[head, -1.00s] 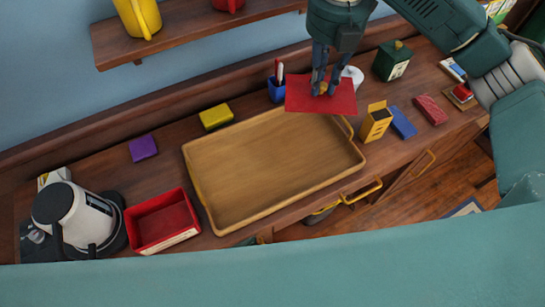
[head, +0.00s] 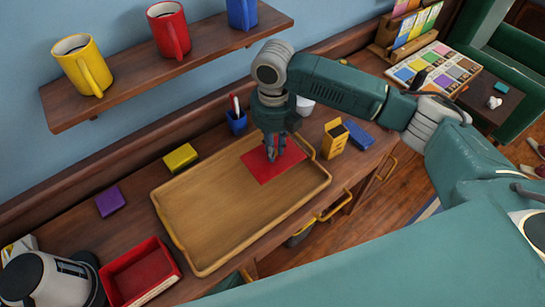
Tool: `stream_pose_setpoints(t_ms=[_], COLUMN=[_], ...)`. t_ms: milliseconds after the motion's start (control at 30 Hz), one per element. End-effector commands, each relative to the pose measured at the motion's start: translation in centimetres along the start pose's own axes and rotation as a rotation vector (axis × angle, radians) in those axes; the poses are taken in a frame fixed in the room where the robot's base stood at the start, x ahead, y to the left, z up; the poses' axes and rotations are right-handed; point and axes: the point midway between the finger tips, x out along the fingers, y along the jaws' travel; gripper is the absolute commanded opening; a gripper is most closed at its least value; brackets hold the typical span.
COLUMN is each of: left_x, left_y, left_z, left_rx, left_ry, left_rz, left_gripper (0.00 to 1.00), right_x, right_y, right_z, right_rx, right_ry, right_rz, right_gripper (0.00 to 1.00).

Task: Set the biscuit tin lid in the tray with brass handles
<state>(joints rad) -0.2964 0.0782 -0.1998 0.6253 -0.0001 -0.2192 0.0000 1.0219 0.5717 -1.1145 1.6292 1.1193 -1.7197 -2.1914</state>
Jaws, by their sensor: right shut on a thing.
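The biscuit tin lid (head: 284,169) is a flat red square. My right gripper (head: 271,156) points down and is shut on the middle of it; the fingers hide the grip point. The lid is over the right back part of the tray with brass handles (head: 215,222), a shallow tan wooden tray on the counter. The lid looks level and low, but I cannot tell whether it touches the tray floor. The rest of the tray is empty. My left gripper is not in view.
An open red box (head: 139,272) stands left of the tray, beside a kettle (head: 45,280). Purple (head: 110,201) and yellow (head: 180,158) blocks and a blue pen cup (head: 236,121) lie behind it. A yellow box (head: 335,139) stands right. A mug shelf (head: 165,64) hangs above.

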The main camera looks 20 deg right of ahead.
Motion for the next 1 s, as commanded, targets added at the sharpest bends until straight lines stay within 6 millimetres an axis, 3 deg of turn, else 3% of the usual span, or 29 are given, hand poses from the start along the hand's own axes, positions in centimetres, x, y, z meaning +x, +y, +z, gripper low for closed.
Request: stream_pose_setpoints(t_ms=[433,833,867,900,967,1000], left_x=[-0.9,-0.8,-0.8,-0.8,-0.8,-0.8], left_y=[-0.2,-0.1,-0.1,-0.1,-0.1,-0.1], left_z=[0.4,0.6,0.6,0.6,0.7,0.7], left_rx=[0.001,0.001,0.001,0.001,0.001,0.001], left_ry=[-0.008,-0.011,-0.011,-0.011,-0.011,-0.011], left_rz=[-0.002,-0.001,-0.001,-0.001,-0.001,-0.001], left_gripper=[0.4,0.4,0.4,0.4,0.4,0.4], right_x=[5.0,5.7,5.7,5.7,5.7,5.7], right_y=[0.1,0.1,0.1,0.1,0.1,0.1], right_z=[0.0,0.0,0.0,0.0,0.0,0.0], right_rx=[0.0,0.0,0.0,-0.001,-0.001,-0.001], right_ry=[0.001,-0.001,-0.001,-0.001,-0.001,-0.001], right_rz=[0.001,0.001,0.0,0.0,0.001,0.001], right_gripper=[0.0,0.0,0.2,0.28,0.37,0.37])
